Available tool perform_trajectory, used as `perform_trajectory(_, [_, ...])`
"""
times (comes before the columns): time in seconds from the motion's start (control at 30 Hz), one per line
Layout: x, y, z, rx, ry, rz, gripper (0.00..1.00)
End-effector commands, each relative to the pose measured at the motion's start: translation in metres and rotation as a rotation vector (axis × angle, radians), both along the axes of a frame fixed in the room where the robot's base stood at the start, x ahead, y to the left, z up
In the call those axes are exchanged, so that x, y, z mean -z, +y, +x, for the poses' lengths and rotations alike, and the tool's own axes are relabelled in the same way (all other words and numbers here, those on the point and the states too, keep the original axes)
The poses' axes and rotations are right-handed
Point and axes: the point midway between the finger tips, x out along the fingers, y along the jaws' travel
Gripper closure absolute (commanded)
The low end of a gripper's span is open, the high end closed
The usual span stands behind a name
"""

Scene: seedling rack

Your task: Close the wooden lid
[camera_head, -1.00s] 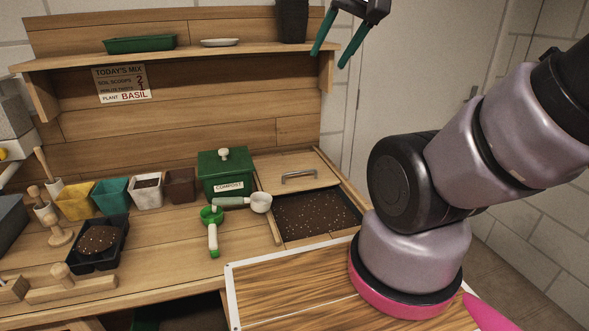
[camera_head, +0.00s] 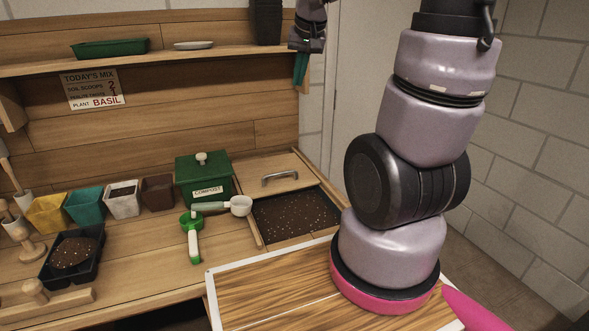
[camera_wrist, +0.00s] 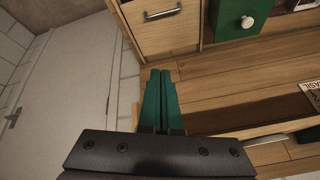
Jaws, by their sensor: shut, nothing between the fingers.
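The wooden lid (camera_head: 265,166) with a metal bar handle (camera_head: 280,178) lies at the back of a recessed bin in the bench. In front of it the bin is uncovered and shows dark soil with white specks (camera_head: 295,215). In the wrist view the lid (camera_wrist: 168,38) and its handle (camera_wrist: 162,14) show at the top. My gripper (camera_head: 300,68) is raised near the right end of the shelf, above and apart from the lid. Its green fingers are together and empty, as the wrist view also shows (camera_wrist: 159,74).
A green compost box (camera_head: 203,180) stands left of the lid. A pale-cupped scoop (camera_head: 240,206) and a green-and-white tool (camera_head: 194,240) lie near the bin's left edge. The shelf (camera_head: 215,56) is close to my gripper. Several pots stand at left.

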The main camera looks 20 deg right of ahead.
Motion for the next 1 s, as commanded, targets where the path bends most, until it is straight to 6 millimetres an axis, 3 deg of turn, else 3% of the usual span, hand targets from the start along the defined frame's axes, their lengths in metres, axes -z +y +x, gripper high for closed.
perform_trajectory(0.1, [0.042,-0.012,0.039,-0.012,0.044,-0.037,1.0])
perform_trajectory(0.3, [0.123,-0.03,0.093,-0.05,0.097,-0.084,1.0])
perform_trajectory(0.53, [0.213,-0.041,0.127,-0.099,0.144,-0.105,1.0])
perform_trajectory(0.63, [0.236,-0.043,0.133,-0.112,0.154,-0.108,1.0])
perform_trajectory(1.0, [0.28,-0.045,0.146,-0.125,0.161,-0.109,1.0])
